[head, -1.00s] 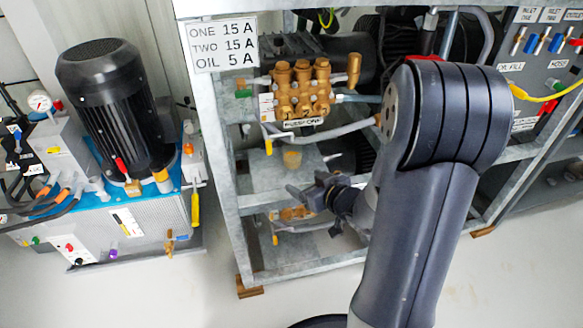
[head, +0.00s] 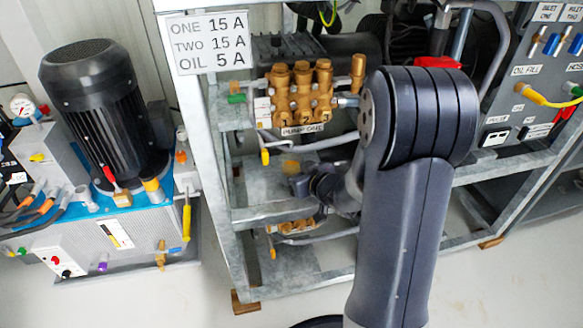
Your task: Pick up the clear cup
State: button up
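The clear cup (head: 290,166) shows as a small amber-tinted patch on the middle shelf of the metal frame, below the brass pump labelled PUMP ONE (head: 302,92). Its outline is faint, and its lower part is hidden by my gripper. My gripper (head: 297,181) is dark and points left, in front of and just below the visible part of the cup. Its fingers are small and blend together, so I cannot tell whether they are apart, or whether they touch the cup.
The grey metal frame's left post (head: 205,150) stands left of my gripper. A yellow-handled valve (head: 265,156) hangs left of the cup, and a grey hose (head: 320,141) runs above it. A second brass pump (head: 297,226) sits below the shelf. Bare shelf (head: 262,190) lies to the left.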

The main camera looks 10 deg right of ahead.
aim_at(286, 157)
jog(key=c, duration=0.8)
jog(key=shift+r, duration=0.15)
jog(key=shift+r+p, duration=1.45)
jog(key=shift+r, duration=0.35)
jog(key=s+d+p, duration=0.1)
jog(key=s+d, duration=0.1)
jog(key=s, duration=0.3)
jog(key=s+d+p, duration=0.1)
jog(key=s+d, duration=0.1)
jog(key=s, duration=0.4)
jog(key=s+d+p, duration=0.1)
jog(key=s+d, duration=0.1)
jog(key=s, duration=0.3)
jog(key=shift+s+d+f, duration=0.1)
jog(key=shift+s+f, duration=0.1)
